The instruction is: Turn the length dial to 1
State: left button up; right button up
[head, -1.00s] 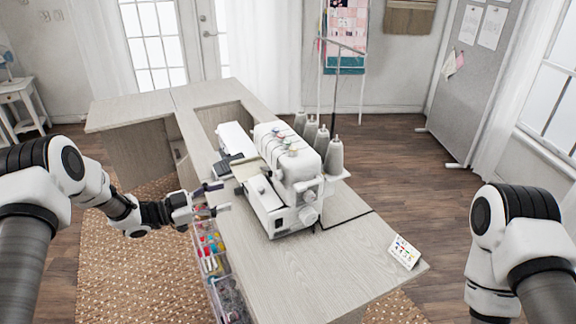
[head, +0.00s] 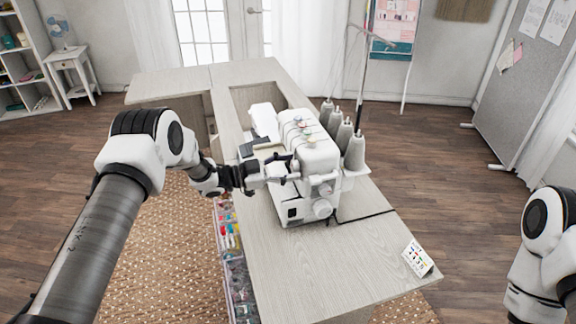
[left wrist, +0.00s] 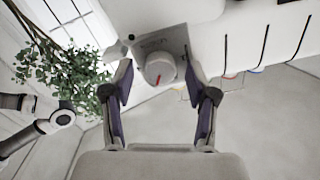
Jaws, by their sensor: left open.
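The white overlock sewing machine (head: 318,160) stands on the cabinet top. In the left wrist view a round grey dial (left wrist: 158,69) with a red mark sits on a grey panel of the machine. I cannot read any numbers around it. My left gripper (head: 294,168) is at the machine's left front side in the head view. In the left wrist view its fingers (left wrist: 160,84) are open, one on each side of the dial; contact is not visible. The dial is not made out in the head view. My right gripper is out of view.
The wooden cabinet top (head: 310,262) is clear in front of the machine. A small printed card (head: 418,258) stands near its right corner. Several grey thread cones (head: 355,152) stand behind the machine. Clear drawers (head: 232,258) hold coloured items below the cabinet's left edge.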

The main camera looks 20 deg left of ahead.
pick_arm(q)
jog(key=shift+s+a, duration=0.1)
jog(key=shift+a, duration=0.05)
jog(key=shift+c, duration=0.7)
grip_shut()
